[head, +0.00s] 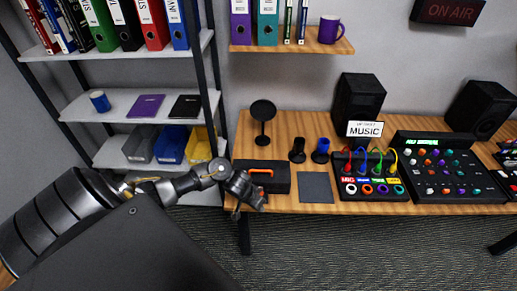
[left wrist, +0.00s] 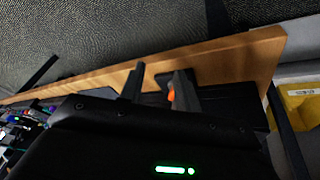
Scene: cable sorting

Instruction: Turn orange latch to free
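A black case (head: 280,184) lies at the left end of the wooden desk, with an orange part (head: 262,171) on its top. My left gripper (head: 254,196) is at the case's front left corner, just over the desk edge. In the left wrist view its two fingers (left wrist: 158,88) are apart with a gap between them. A small orange piece (left wrist: 171,95), which looks like the latch, shows beside the right finger and is partly hidden by it. I cannot tell whether the finger touches it. My right gripper is in neither view.
The desk (head: 230,155) also holds a dark flat pad (head: 316,190), a cable box (head: 370,188), a mixer (head: 455,177), black speakers (head: 358,99) and a round black stand (head: 263,112). A shelf with bins (head: 171,145) stands at the left.

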